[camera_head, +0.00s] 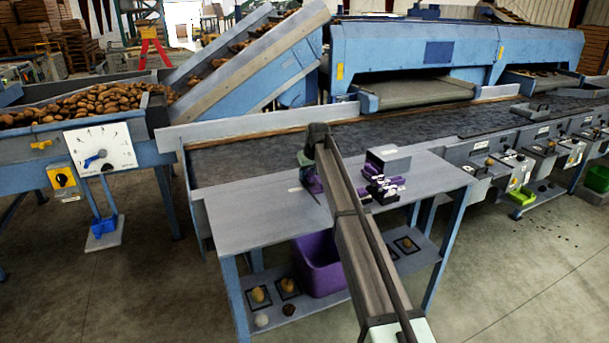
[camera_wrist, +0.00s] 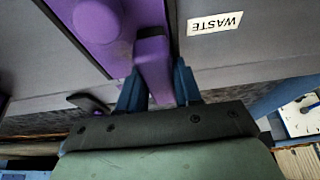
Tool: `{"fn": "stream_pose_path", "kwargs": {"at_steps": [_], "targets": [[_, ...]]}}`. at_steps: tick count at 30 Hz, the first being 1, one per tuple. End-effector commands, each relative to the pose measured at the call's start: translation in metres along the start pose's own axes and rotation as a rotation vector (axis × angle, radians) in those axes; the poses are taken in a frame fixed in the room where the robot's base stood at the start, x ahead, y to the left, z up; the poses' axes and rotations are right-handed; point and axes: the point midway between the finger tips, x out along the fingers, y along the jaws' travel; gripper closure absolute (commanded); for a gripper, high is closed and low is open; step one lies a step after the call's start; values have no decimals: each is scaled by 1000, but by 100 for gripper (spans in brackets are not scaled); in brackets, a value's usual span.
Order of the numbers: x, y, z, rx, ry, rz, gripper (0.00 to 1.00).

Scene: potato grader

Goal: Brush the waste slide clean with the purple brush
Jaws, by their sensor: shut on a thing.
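My gripper (camera_wrist: 158,82) is shut on a purple bar, the handle of the purple brush (camera_wrist: 152,62), in the wrist view. One dark blue finger stands on each side of it. The bristles are hidden. A purple surface with a round purple shape (camera_wrist: 97,18) lies beside the handle; I cannot tell whether it is part of the brush or the slide. A white WASTE label (camera_wrist: 215,22) sits on the grey surface at the right, upside down. In the head view the gripper (camera_head: 308,165) is over the grey table's back part, partly behind my arm, with purple (camera_head: 312,184) below it.
A grey box (camera_head: 388,160) and several purple-and-white items (camera_head: 384,188) stand on the grey table (camera_head: 250,215), right of my arm. A purple bin (camera_head: 318,262) is on the shelf below. The dark conveyor (camera_head: 250,158) runs behind. The table's left part is clear.

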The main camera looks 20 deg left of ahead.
Motion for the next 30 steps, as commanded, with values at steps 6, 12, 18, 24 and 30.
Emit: {"fn": "stream_pose_path", "kwargs": {"at_steps": [6,12,18,24,30], "targets": [[1,14,1,1,-2,1,90],[1,25,0,1,-2,1,90],[1,37,1,0,-3,2,90],[1,47,1,1,-3,2,90],[1,59,1,1,-3,2,90]]}}
